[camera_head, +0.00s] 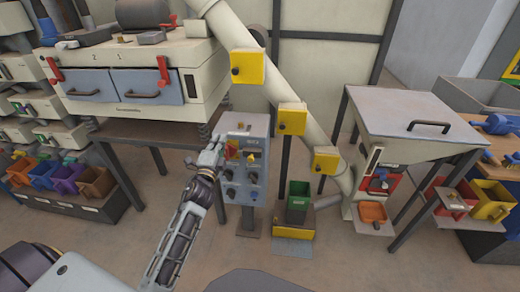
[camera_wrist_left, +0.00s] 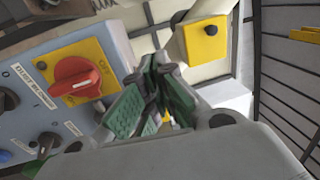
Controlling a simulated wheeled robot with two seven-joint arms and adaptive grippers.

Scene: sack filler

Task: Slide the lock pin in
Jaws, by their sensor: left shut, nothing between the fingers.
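I cannot make out a lock pin for certain in either view. My left gripper (camera_head: 213,152) is at the upper left of the grey control panel (camera_head: 256,187), in front of its face. In the left wrist view the green-padded fingers (camera_wrist_left: 158,88) are shut and hold nothing. A red rotary knob (camera_wrist_left: 78,80) on a yellow plate sits just left of the fingers; I cannot tell whether they touch it. The sack filler's grey hopper (camera_head: 410,112) stands at the right, with a red-framed outlet (camera_head: 380,183) on its front. My right gripper is not in view.
Yellow boxes (camera_head: 292,119) line a sloping pale pipe (camera_head: 262,57) behind the panel. A green bin (camera_head: 298,195) stands right of the panel. A cabinet with blue doors (camera_head: 155,86) is at the left. Coloured bins (camera_head: 95,183) stand below it. Floor is open in front.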

